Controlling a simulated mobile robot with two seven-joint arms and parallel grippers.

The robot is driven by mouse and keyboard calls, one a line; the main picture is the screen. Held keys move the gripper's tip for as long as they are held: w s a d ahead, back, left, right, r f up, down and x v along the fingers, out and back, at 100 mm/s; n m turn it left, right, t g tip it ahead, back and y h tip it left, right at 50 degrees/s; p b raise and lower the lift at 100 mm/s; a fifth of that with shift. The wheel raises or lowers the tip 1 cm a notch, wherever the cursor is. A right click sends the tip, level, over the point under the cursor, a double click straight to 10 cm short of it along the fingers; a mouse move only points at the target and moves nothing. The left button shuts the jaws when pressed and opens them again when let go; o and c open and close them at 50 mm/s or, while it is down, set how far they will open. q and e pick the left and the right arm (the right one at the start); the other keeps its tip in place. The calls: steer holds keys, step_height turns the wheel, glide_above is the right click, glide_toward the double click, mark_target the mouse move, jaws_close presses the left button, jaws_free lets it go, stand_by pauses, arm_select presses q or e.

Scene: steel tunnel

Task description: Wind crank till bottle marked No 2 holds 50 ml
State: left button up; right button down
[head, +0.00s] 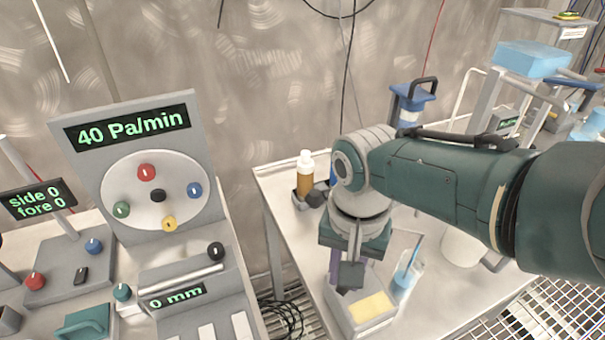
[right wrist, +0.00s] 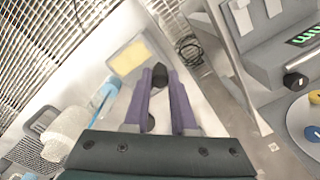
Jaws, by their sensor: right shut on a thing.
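My right gripper (head: 345,275) points down over a grey box with a yellow panel (head: 367,307). In the right wrist view its purple fingers (right wrist: 163,82) are shut on a black knob (right wrist: 158,72), which looks like the crank's handle. The rest of the crank is mostly hidden. A clear vessel with blue liquid (head: 403,284) stands right of the box, with a thin rod or tube in it; it also shows in the right wrist view (right wrist: 103,95). No "No 2" mark or volume scale is readable. My left gripper is not in view.
A brown bottle with a white cap (head: 305,177) stands in a dark holder behind the box. A panel reading 40 Pa/min (head: 150,160) with coloured knobs stands left, across a gap. A white cylinder (head: 463,243) stands right, partly behind my arm.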

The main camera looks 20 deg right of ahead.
steer(key=shift+w+a+m+b, duration=0.15)
steer(key=shift+w+m+b, duration=0.25)
steer(key=shift+m, duration=0.65)
steer(key=shift+w+a+m+b, duration=0.1)
steer(key=shift+w+m+b, duration=0.25)
steer(key=shift+m, duration=0.7)
steer(key=shift+w, duration=0.1)
steer(key=c, duration=0.7)
jaws_free()
step_height(320, 180, up, 10)
steer(key=p, duration=0.7)
